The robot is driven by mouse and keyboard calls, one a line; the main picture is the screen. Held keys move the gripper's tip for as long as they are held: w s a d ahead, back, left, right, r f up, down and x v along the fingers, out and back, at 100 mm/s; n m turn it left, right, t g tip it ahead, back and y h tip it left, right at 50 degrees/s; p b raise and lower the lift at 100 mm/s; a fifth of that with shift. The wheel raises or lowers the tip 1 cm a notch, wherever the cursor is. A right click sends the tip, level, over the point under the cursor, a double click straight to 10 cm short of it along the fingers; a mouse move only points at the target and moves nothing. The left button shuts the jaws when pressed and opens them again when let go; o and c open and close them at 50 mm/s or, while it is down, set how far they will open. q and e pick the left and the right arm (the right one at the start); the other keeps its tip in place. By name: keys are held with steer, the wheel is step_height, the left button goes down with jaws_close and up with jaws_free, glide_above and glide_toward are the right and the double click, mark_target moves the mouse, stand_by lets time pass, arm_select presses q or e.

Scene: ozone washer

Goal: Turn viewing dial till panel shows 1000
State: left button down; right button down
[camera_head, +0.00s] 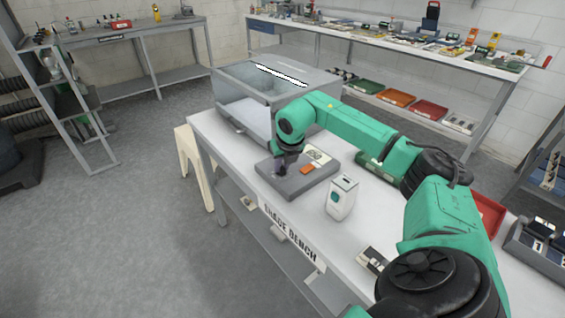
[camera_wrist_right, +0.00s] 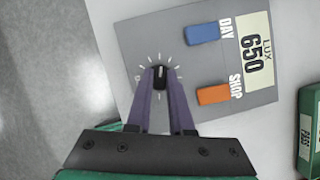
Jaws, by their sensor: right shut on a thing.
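The grey control box (camera_head: 297,187) lies on the white bench, and its top also shows in the right wrist view (camera_wrist_right: 200,62). Its panel (camera_wrist_right: 254,55) reads LUX 650. The black dial (camera_wrist_right: 160,77) has a pale pointer line and white tick marks around it. My right gripper (camera_wrist_right: 160,82) is shut on the dial, one finger on each side. In the head view my right gripper (camera_head: 282,168) reaches down onto the box's left part and hides the dial. My left gripper is not in view.
A blue DAY switch (camera_wrist_right: 202,33) and an orange SHOP switch (camera_wrist_right: 212,94) sit beside the dial. A glass-sided grey cabinet (camera_head: 230,88) stands behind the box. A white device (camera_head: 342,198) stands to its right.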

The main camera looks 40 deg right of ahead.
steer(key=m, duration=0.2)
steer(key=m+h, duration=0.1)
steer(key=shift+w+a+r+m+g+p, duration=0.1)
steer(key=shift+r+m+g+p, duration=0.05)
steer(key=shift+m+g+p, duration=0.2)
steer(key=m+g+h, duration=0.1)
steer(key=m, duration=0.3)
steer(key=shift+w+a+m, duration=0.1)
steer(key=shift+m, duration=0.25)
steer(key=m+g, duration=0.1)
steer(key=m, duration=0.1)
steer(key=m+g+p, duration=0.1)
steer(key=m, duration=0.1)
steer(key=shift+w+h, duration=0.15)
steer(key=shift+h, duration=0.25)
steer(key=shift+m+g, duration=0.75)
steer(key=shift+m, duration=1.35)
steer(key=c, duration=0.8)
jaws_free()
